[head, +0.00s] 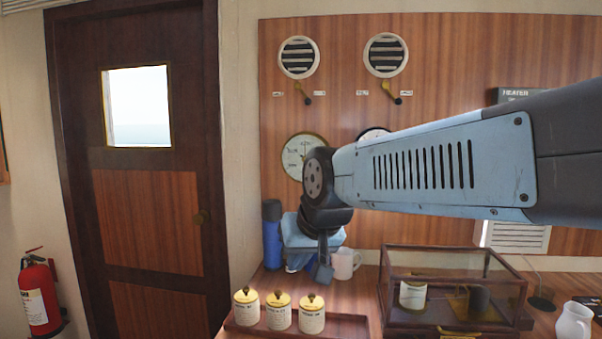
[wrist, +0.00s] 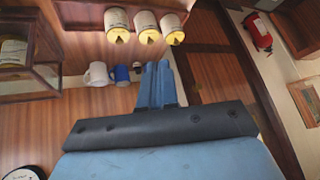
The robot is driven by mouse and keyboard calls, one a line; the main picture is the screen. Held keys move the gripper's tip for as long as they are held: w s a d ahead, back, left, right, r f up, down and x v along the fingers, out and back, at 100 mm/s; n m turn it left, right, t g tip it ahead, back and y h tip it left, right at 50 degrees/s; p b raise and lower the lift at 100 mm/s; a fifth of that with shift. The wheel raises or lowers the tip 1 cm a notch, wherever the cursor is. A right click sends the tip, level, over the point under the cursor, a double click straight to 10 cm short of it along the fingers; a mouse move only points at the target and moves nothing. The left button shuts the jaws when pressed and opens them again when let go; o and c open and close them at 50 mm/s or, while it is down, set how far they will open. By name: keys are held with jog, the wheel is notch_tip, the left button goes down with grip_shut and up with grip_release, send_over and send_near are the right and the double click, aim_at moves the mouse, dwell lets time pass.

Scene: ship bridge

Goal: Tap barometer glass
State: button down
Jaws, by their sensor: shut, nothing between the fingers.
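A round brass-rimmed dial with lettering around its face (head: 301,152), apparently the barometer, hangs on the wood panel in the head view. My arm covers part of its right side. A second, dark-rimmed dial (head: 373,133) beside it is mostly hidden by my arm. A dark-rimmed white dial (wrist: 21,173) is cut off at the lower left of the wrist view. My gripper (head: 298,263) hangs below the lettered dial, apart from it. In the wrist view the blue fingers of my gripper (wrist: 157,66) are together and empty.
A blue flask (head: 272,236) and white mug (head: 345,263) stand near my gripper. A tray (head: 352,326) of three lidded jars and a glass case (head: 455,260) are in front. A white jug (head: 574,321) stands at right. The door (head: 150,215) and extinguisher (head: 39,295) are left.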

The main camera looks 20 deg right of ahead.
jog(key=w+d+r+m+t, duration=0.1)
jog(key=w+r+m+t, duration=0.15)
jog(key=w, duration=0.35)
jog(key=w+r+m+t, duration=0.1)
jog(key=w+m+t, duration=0.15)
jog(key=w, duration=0.45)
jog(key=w+d+r+m+t+h, duration=0.3)
jog(key=w+d+m+h, duration=0.7)
jog(key=w+d+m, duration=0.5)
jog(key=shift+w+d+r+m, duration=0.45)
jog(key=shift+w+m, duration=0.1)
jog(key=shift+m, duration=0.95)
jog(key=x, duration=1.4)
jog(key=shift+d+r, duration=0.1)
jog(key=shift+d, duration=0.05)
